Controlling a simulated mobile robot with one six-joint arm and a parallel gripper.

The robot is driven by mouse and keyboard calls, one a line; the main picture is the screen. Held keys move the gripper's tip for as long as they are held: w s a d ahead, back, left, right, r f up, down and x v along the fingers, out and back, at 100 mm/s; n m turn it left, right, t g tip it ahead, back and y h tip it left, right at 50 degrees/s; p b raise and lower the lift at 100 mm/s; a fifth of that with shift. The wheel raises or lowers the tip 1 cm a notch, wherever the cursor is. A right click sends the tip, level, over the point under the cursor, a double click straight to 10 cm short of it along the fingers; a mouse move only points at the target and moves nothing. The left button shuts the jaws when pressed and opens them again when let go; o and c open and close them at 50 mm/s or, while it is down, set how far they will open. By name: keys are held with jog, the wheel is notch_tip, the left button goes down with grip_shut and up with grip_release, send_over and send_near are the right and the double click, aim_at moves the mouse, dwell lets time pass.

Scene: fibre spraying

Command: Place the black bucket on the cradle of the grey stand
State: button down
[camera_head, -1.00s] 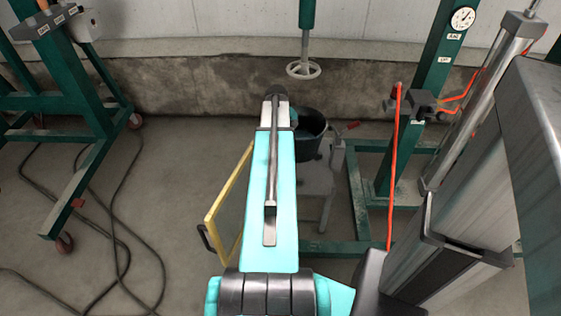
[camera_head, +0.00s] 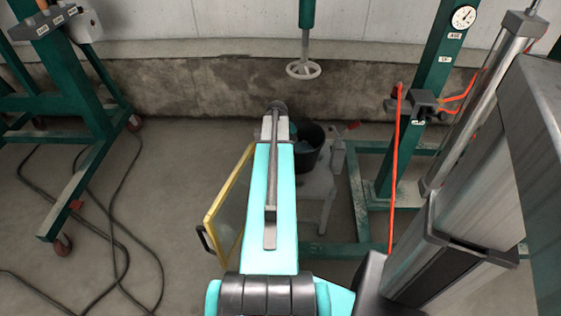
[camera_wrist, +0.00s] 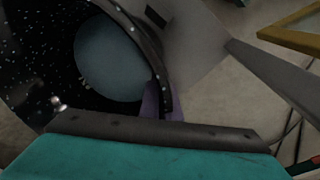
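The black bucket (camera_head: 312,158) is just beyond the end of my arm in the head view, over the grey stand (camera_head: 318,186). Its open mouth faces up; whether its base touches the cradle is hidden. In the wrist view the bucket (camera_wrist: 158,72) fills the upper left, with its rim and a bluish round surface inside it. A grey plate of the stand (camera_wrist: 195,45) lies to its right. My gripper (camera_wrist: 155,128) shows as a dark bar with a teal body against the bucket's near side. The fingertips are hidden, but the bucket moves with the arm.
A yellow-framed panel (camera_head: 228,205) stands left of my arm. A green frame (camera_head: 358,200) is right of the stand, with an orange hose (camera_head: 396,170) hanging near it. Cables lie on the open floor at left.

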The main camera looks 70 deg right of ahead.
jog(key=shift+f, duration=1.45)
jog(key=shift+f, duration=0.1)
jog(key=c, duration=2)
grip_release()
notch_tip(320, 180, up, 12)
jog(key=a+p, duration=0.2)
